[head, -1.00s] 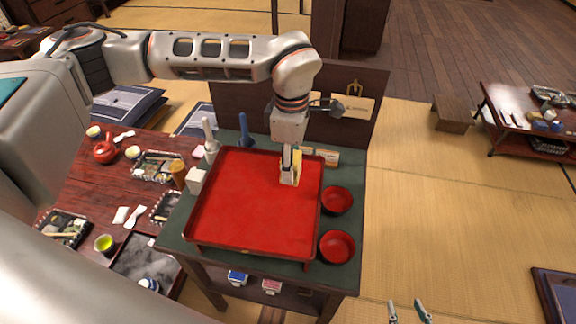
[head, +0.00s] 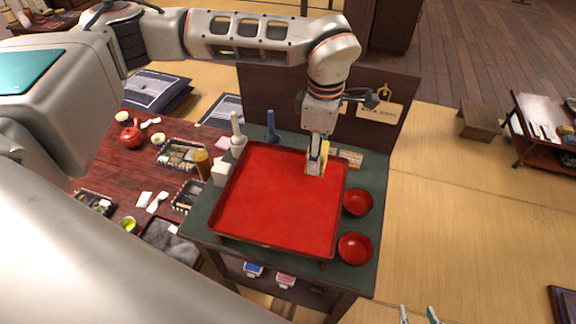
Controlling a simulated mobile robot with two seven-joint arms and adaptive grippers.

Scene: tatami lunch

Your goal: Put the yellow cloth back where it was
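The yellow cloth (head: 325,154) shows as a small pale-yellow strip at the fingers of my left gripper (head: 315,170). This gripper points down over the back right part of the red tray (head: 275,215) and appears shut on the cloth. The fingers partly hide the cloth, and I cannot tell whether it touches the tray. My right gripper (head: 419,316) shows only as two fingertips at the bottom edge, apart with nothing between them.
The tray lies on a green-topped stand (head: 376,176) with two red bowls (head: 357,202) (head: 355,248) at its right. A white bottle (head: 237,135) and a blue one (head: 272,128) stand behind. A low dark-red table (head: 110,172) with dishes is at left. Open tatami lies right.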

